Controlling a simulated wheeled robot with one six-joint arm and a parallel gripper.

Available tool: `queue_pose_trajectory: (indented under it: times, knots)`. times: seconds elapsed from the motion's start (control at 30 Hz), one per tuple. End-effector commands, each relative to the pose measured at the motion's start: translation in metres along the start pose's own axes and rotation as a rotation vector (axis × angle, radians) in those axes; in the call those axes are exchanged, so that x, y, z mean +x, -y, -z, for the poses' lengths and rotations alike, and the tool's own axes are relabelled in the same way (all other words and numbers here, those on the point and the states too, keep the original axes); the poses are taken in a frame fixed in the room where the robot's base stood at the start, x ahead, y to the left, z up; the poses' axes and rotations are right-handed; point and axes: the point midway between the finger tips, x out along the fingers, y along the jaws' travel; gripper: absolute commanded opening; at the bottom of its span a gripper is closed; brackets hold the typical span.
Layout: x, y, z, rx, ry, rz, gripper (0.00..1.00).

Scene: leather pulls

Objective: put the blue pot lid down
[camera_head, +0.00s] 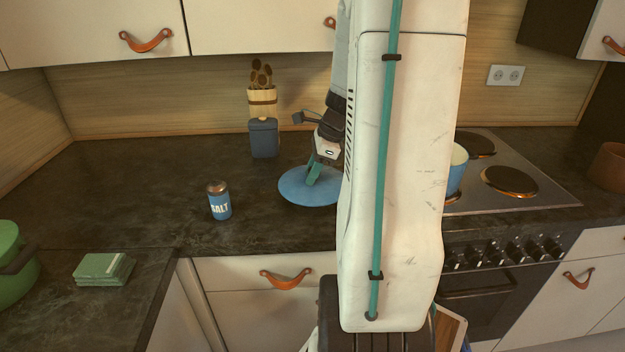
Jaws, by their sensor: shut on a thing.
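The blue pot lid (298,190) is a flat blue disc at the dark worktop, left of my arm. My gripper (313,178) is above the lid's middle, with its green fingers shut on the lid's top. The knob is hidden between the fingers. The lid looks level; I cannot tell whether it touches the worktop or hangs just above it. My arm hides the lid's right edge. A blue pot (457,172) shows partly behind my arm on the stove.
A blue salt shaker (219,201) stands left of the lid. A grey canister (264,138) and a utensil holder (262,102) stand behind it. The hob (520,180) is at right. Green cloths (103,269) and a green pot (12,262) are at left. The worktop between is clear.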

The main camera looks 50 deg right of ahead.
Motion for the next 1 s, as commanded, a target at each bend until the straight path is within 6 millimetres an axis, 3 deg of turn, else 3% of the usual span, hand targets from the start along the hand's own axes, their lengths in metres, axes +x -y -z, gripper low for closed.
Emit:
queue_pose_trajectory:
  times: [0.17, 0.53, 0.57, 0.63, 1.0]
  knots:
    - [0.023, -0.001, 0.010, 0.002, 0.000, -0.003, 0.02]
    - [0.027, -0.001, 0.012, 0.000, 0.000, -0.002, 0.02]
    - [0.028, -0.001, 0.012, 0.000, 0.000, -0.002, 0.33]
    - [0.027, -0.001, 0.012, 0.000, 0.000, -0.001, 0.52]
    - [0.022, -0.001, 0.010, 0.000, 0.000, 0.001, 0.52]
